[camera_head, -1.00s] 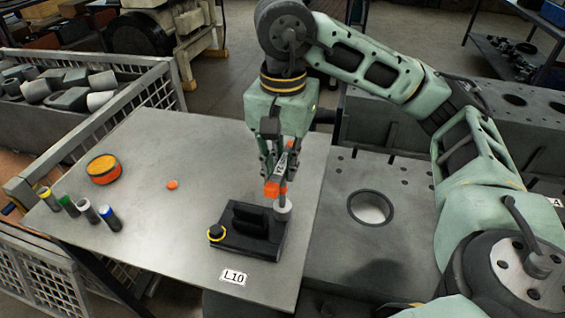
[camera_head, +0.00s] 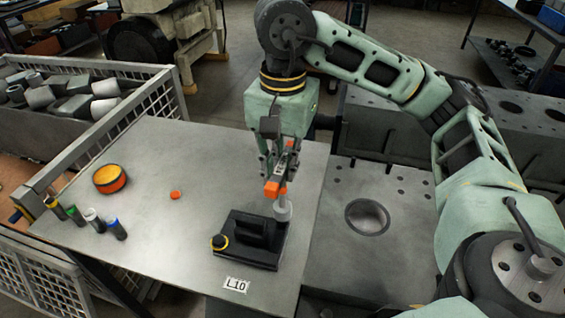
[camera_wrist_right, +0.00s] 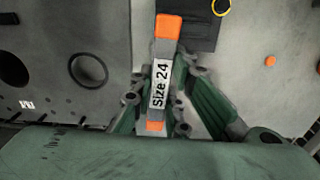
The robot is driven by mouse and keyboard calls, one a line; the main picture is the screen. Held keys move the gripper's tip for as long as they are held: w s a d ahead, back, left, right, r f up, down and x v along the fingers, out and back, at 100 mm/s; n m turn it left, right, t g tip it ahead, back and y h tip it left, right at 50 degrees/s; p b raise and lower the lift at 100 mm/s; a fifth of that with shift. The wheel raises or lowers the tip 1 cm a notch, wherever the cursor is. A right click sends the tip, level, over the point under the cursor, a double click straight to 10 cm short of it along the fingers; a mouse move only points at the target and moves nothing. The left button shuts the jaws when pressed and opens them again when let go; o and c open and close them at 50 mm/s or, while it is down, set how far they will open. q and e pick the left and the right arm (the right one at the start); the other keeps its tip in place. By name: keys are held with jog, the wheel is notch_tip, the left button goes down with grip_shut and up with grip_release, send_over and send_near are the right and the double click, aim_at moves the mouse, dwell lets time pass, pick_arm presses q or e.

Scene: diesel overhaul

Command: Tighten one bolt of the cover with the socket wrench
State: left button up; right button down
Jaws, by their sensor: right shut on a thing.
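In the right wrist view the cover (camera_wrist_right: 200,35) is partly cut off at the top. My right gripper (camera_head: 275,172) points down and is shut on the socket wrench (camera_head: 272,188), which has orange parts. The wrench in the right wrist view (camera_wrist_right: 160,85) reads "Size 24". Its grey socket end (camera_head: 283,211) is at the cover's back right corner; I cannot tell whether it touches a bolt. My left gripper is out of view.
An orange and black round container (camera_head: 110,179), an orange disc (camera_head: 176,195) and several coloured-top cylinders (camera_head: 93,218) stand on the left of the table (camera_head: 200,165). A label "L10" (camera_head: 236,285) lies in front. A plate with a round hole (camera_head: 367,217) is right.

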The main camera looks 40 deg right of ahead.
notch_tip(320, 180, up, 6)
jog(key=p, duration=0.5)
jog(key=shift+r+p, duration=0.1)
jog(key=shift+p, duration=0.25)
